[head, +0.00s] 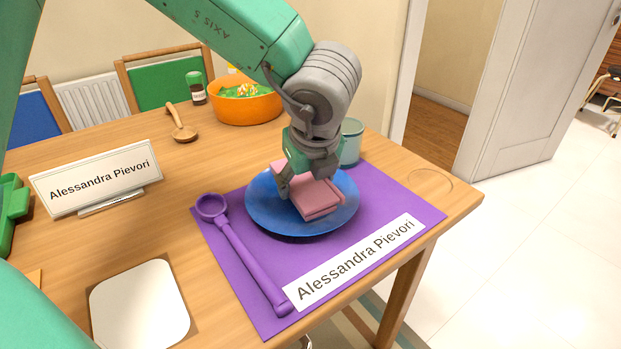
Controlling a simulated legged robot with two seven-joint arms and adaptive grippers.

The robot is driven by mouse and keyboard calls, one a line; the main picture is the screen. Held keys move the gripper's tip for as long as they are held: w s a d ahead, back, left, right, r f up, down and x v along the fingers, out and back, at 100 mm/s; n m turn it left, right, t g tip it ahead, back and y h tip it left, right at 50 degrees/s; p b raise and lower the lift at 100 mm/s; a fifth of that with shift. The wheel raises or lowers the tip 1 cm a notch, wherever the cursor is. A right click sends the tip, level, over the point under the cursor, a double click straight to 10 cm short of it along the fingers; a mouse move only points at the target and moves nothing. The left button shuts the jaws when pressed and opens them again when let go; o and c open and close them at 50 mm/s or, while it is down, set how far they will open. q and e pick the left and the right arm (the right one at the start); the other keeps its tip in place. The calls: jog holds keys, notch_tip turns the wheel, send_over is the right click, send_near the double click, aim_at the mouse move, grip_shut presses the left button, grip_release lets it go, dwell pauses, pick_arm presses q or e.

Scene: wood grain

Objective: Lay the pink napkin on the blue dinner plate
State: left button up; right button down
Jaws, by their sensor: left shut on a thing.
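The pink napkin (316,198) is a folded block at the blue dinner plate (262,217), over the plate's middle. I cannot tell whether it touches the plate's surface. My left gripper (303,185) points down from above and is shut on the napkin's left and far part, hiding some of it. The plate lies on a purple placemat (363,226).
A purple ladle (245,256) lies left of the plate. A teal cup (351,142) stands behind it.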

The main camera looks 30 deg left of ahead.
pick_arm(q)
jog(key=shift+a+f, duration=0.25)
jog(key=shift+f, duration=0.05)
jog(key=shift+d+f, duration=0.1)
jog(key=shift+d, duration=0.4)
jog(key=o, duration=1.7)
jog(key=shift+a, duration=0.2)
jog(key=shift+r, duration=0.4)
jog(key=v, duration=1)
jog(key=shift+s+d+r, duration=0.1)
jog(key=shift+d+r, duration=0.15)
jog(key=shift+d, duration=0.2)
jog(key=shift+s+a+r, duration=0.1)
jog(key=shift+a+r, duration=0.05)
jog(key=shift+r, duration=0.1)
